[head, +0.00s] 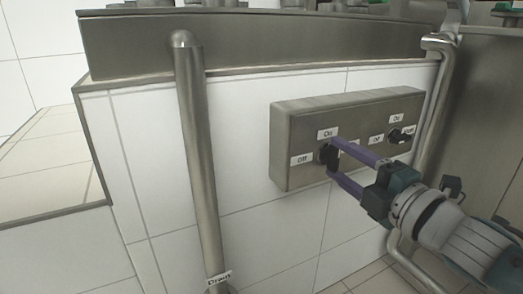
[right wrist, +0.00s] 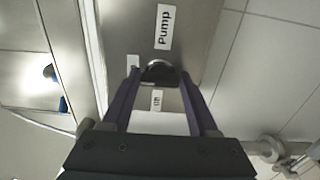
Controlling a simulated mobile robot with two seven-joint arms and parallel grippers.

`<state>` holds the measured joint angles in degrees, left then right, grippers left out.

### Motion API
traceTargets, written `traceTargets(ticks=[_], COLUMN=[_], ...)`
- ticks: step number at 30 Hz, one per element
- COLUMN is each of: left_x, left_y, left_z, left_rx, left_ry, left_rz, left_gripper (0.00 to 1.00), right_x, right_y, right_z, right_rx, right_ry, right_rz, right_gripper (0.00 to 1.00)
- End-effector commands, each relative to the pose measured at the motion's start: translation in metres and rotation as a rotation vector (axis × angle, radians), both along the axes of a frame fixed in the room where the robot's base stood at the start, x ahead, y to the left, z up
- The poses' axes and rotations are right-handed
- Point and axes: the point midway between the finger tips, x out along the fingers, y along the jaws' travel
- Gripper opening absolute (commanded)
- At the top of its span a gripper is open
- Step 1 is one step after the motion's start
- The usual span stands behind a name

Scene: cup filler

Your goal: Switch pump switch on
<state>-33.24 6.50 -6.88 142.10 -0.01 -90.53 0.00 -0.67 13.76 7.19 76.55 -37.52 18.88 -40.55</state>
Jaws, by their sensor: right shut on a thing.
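A grey metal control box (head: 300,118) is fixed to the white tiled wall. The pump switch, a dark round knob (head: 327,153), sits at its left end, with an "On" label (head: 327,134) above and an "Off" label (head: 302,160) to its left. In the right wrist view the knob (right wrist: 159,72) shows beside a "Pump" label (right wrist: 163,27). My right gripper (head: 332,157) has its purple fingers shut on the knob, one on each side. The knob's exact pointing is hidden by the fingers. My left gripper is not in view.
A second knob (head: 398,135) with its own labels sits at the box's right end. A vertical steel pipe (head: 195,150), labelled "Drain" at its foot, stands left of the box. Another pipe (head: 432,90) runs close to the box's right side. A steel ledge (head: 250,40) is above.

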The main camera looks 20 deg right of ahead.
Motion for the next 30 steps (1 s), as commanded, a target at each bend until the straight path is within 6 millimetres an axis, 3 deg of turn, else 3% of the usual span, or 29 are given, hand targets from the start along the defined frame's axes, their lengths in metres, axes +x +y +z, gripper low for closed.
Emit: traceTargets(ticks=[16, 17, 24, 30], left_x=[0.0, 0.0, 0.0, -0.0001], left_y=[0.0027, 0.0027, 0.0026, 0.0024], left_z=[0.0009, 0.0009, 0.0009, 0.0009], left_rx=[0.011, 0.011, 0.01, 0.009], left_ry=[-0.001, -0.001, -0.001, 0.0], left_rz=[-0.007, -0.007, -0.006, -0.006], left_gripper=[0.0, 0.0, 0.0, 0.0], right_x=[0.0001, 0.0001, 0.0001, 0.0001], right_y=[0.0001, 0.0001, 0.0001, 0.0001], right_z=[0.0001, 0.0001, 0.0001, 0.0], right_rx=[0.03, 0.03, 0.027, 0.026], right_ry=[0.001, 0.001, 0.001, 0.002], right_rz=[0.0, 0.0, 0.0, 0.0], right_gripper=[0.04, 0.61, 0.88, 0.9])
